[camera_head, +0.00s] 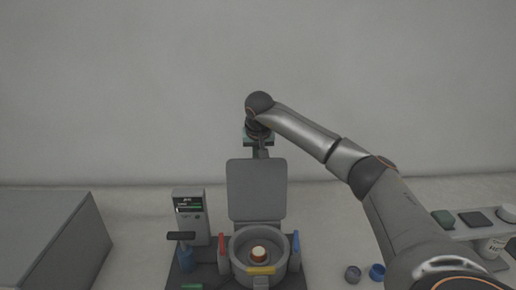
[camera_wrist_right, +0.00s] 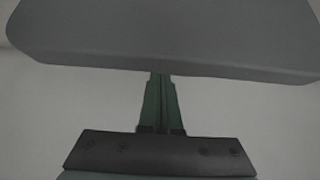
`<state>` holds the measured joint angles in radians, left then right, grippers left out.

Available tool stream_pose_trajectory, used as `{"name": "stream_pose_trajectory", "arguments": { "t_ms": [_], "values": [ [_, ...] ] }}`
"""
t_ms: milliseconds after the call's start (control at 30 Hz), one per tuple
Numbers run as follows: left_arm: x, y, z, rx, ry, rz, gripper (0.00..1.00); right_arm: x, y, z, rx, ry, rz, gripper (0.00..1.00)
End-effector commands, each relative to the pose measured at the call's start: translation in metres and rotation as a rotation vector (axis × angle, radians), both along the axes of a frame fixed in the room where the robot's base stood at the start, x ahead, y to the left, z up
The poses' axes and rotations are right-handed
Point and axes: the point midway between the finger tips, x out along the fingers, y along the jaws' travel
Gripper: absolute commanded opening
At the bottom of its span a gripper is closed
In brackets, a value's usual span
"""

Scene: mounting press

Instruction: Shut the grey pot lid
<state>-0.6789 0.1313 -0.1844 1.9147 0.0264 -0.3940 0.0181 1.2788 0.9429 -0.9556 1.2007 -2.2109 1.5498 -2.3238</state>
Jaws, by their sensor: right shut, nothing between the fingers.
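The grey pot lid (camera_head: 257,188) stands open and upright at the back of the grey round pot (camera_head: 237,254). Inside the pot is a small round piece (camera_head: 259,252) with a pale top and a red-brown side. My right gripper (camera_head: 261,153) points down at the middle of the lid's top edge, and the lid hides its fingertips. In the right wrist view the shut green fingers (camera_wrist_right: 162,98) reach the edge of the lid (camera_wrist_right: 170,40). Nothing shows between them. I cannot tell whether they touch the lid. My left gripper is not in view.
A red handle (camera_head: 222,252), a blue handle (camera_head: 296,251) and a yellow piece (camera_head: 261,271) surround the pot. A grey box (camera_head: 50,235) is farther left.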

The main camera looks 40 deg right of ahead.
Motion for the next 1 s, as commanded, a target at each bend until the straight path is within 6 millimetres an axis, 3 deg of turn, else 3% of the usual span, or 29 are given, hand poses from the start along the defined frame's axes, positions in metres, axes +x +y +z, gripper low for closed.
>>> {"name": "stream_pose_trajectory", "arguments": {
  "t_ms": [100, 500, 1000],
  "values": [
    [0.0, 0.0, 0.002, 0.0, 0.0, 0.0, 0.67, 0.007, -0.006, -0.022, 0.001, 0.003, -0.001, 0.0],
    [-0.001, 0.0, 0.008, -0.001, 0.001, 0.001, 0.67, -0.02, 0.016, -0.01, 0.0, 0.0, 0.002, 0.0],
    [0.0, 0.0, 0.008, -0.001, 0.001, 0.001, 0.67, -0.024, 0.02, -0.009, 0.0, 0.0, 0.0, 0.0]
  ]
}}
